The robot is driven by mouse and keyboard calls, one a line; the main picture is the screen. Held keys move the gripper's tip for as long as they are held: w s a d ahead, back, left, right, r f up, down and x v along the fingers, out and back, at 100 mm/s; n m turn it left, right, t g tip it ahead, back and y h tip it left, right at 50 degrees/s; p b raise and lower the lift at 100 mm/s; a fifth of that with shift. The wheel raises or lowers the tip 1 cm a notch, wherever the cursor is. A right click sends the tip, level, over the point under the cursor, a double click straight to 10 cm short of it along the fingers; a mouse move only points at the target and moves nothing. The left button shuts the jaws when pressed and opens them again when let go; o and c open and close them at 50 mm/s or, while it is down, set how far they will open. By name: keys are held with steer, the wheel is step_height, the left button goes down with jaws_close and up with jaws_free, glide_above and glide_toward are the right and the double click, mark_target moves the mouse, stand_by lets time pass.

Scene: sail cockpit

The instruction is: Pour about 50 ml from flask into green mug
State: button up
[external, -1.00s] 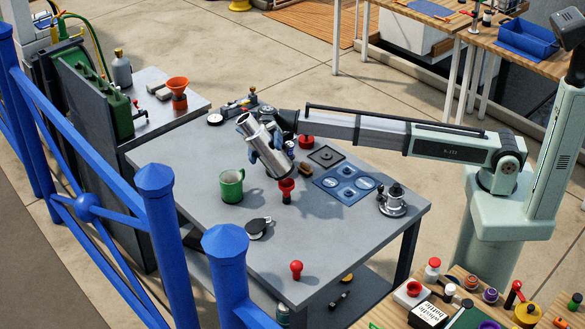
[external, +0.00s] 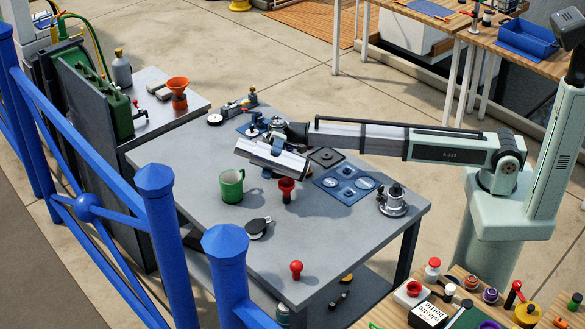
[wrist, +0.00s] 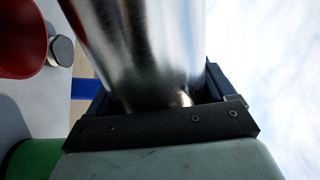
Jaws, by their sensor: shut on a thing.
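The flask (external: 272,159) is a shiny steel cylinder. My gripper (external: 279,149) is shut around it and holds it above the grey table. The flask lies close to horizontal, with its left end a little above and right of the green mug (external: 232,185). The mug stands upright on the table, and its inside is too small to read. In the wrist view the flask (wrist: 140,45) fills the middle between my jaws. Part of the green mug (wrist: 35,158) shows at lower left there. I cannot see any liquid.
A red funnel-like cup (external: 286,185) stands under the flask's right part. A black round item (external: 258,228) and a red knob (external: 296,268) are nearer the front. A blue mat (external: 347,182) and a metal pot-like item (external: 392,201) lie to the right.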

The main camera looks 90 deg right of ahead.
steer(key=shift+w+f+m, duration=0.25)
steer(key=shift+f+m, duration=0.15)
steer(key=shift+m, duration=0.2)
steer(key=shift+w+f+m, duration=0.2)
steer(key=shift+f+m, duration=0.2)
steer(key=shift+m, duration=0.2)
steer(key=shift+r+m+t, duration=0.1)
steer(key=shift+m+t, duration=0.3)
steer(key=shift+w+r+m, duration=0.1)
steer(key=shift+w+m, duration=0.1)
steer(key=shift+m, duration=0.8)
steer(key=shift+s, duration=0.1)
steer(key=shift+s, duration=0.4)
steer(key=shift+s, duration=0.2)
steer(key=shift+s, duration=0.25)
steer(key=shift+s+m, duration=0.1)
steer(key=shift+m, duration=0.2)
stand_by(0.5)
